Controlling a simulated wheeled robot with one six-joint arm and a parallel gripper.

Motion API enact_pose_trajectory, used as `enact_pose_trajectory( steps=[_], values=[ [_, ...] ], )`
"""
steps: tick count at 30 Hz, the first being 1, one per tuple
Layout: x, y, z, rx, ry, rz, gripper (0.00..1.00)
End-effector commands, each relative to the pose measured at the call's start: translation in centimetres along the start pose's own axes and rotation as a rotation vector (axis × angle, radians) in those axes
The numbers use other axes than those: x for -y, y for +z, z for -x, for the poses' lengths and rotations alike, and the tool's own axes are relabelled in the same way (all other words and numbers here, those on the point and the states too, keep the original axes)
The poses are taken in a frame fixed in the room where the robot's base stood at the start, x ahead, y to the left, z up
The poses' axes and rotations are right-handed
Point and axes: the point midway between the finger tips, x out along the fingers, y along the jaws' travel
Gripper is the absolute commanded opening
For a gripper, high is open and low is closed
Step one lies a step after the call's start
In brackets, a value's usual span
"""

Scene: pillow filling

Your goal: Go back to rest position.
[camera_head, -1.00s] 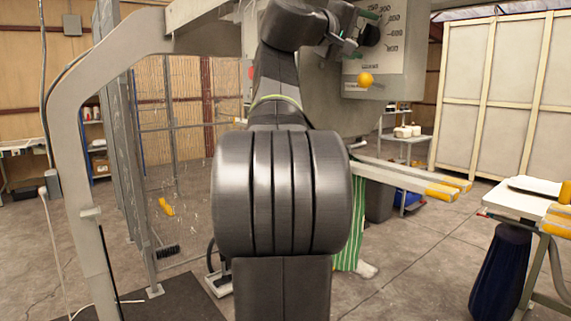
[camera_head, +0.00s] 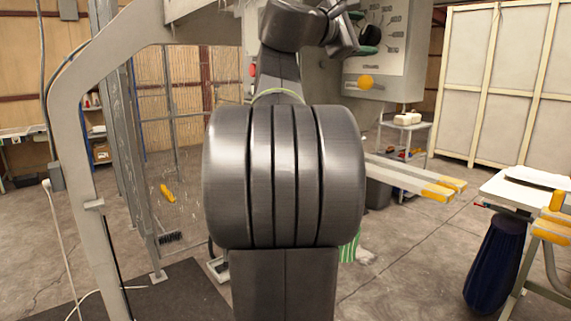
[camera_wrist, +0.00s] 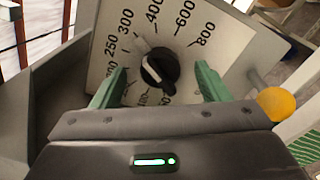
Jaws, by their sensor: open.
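My gripper (camera_wrist: 160,86) is open in the wrist view, with its two green fingertips spread wide. A black selector knob (camera_wrist: 160,68) with a pale pointer sits on a white dial panel between and beyond the fingertips. I see no grip on it, but cannot judge the exact gap. In the head view my gripper is small and partly hidden at the top, in front of the dial panel (camera_head: 393,45) of a grey machine. My own dark arm fills the middle of that view.
A yellow button (camera_head: 366,82) is on the machine below the dial; it also shows in the wrist view (camera_wrist: 276,104). Yellow-tipped bars (camera_head: 420,180) jut out at right. A white table (camera_head: 525,192) and dark blue sack (camera_head: 494,262) stand farther right. A grey frame (camera_head: 68,130) is at left.

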Motion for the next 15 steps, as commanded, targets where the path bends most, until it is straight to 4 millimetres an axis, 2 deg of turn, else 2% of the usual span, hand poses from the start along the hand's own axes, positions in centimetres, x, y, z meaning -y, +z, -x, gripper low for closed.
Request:
enact_pose_trajectory(
  steps=[7, 15],
  values=[
    [0.1, -0.1, 2.5, 0.000, 0.001, 0.025, 0.69],
    [0.0, 0.0, 3.2, 0.000, 0.000, 0.024, 0.69]
  ],
)
